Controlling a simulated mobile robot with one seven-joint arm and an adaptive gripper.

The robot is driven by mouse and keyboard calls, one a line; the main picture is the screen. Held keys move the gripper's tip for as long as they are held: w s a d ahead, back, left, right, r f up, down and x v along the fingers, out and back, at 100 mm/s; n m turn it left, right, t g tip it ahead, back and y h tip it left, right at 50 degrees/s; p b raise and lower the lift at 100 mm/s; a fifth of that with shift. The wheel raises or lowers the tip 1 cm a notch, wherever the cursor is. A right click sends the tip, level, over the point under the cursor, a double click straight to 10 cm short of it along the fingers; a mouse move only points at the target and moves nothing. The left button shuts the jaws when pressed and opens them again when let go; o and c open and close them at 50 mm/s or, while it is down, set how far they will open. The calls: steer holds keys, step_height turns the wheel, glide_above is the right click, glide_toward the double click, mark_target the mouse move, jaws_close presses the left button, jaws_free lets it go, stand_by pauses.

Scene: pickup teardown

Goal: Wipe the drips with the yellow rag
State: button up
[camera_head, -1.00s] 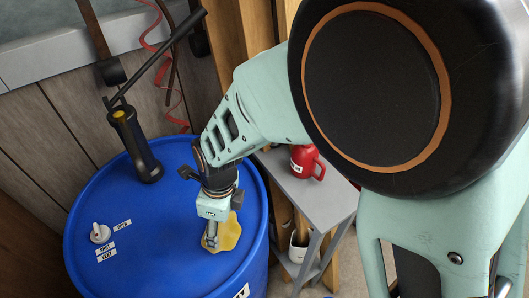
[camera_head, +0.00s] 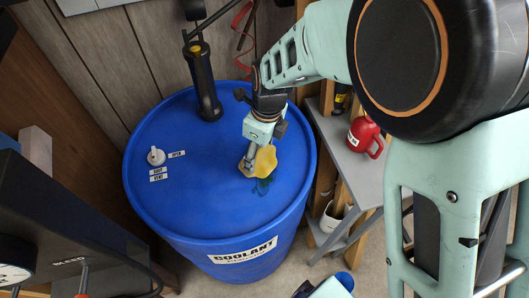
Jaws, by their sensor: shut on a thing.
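The yellow rag (camera_head: 265,160) is pinched in my gripper (camera_head: 250,166) over the right part of the blue drum's lid (camera_head: 205,205). The gripper is shut on the rag, which hangs bunched to the right of the fingers. Dark teal drips (camera_head: 262,186) show on the lid just below the rag. The rag may hide more of them. I cannot tell whether the rag touches the lid.
A black hand pump (camera_head: 205,90) stands at the lid's back edge. A white vent valve (camera_head: 156,156) with labels is at the left. A grey shelf (camera_head: 345,165) with a red can (camera_head: 364,136) stands right of the drum. The lid's front is clear.

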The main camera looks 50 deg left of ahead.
steer(key=shift+a+r, duration=0.1)
steer(key=shift+a, duration=0.1)
steer(key=shift+s+d+r, duration=0.1)
steer(key=shift+s+d, duration=0.55)
steer(key=shift+d, duration=1)
steer(key=shift+s+d+r, duration=0.15)
steer(key=shift+s+d, duration=0.55)
steer(key=shift+d, duration=0.95)
steer(key=shift+s+d+r, duration=0.1)
steer(key=shift+s+d, duration=0.55)
steer(key=shift+d, duration=1)
step_height(320, 180, up, 6)
steer(key=p, duration=0.5)
steer(key=shift+p, duration=0.4)
steer(key=shift+r+p, duration=1.15)
steer(key=shift+r, duration=0.35)
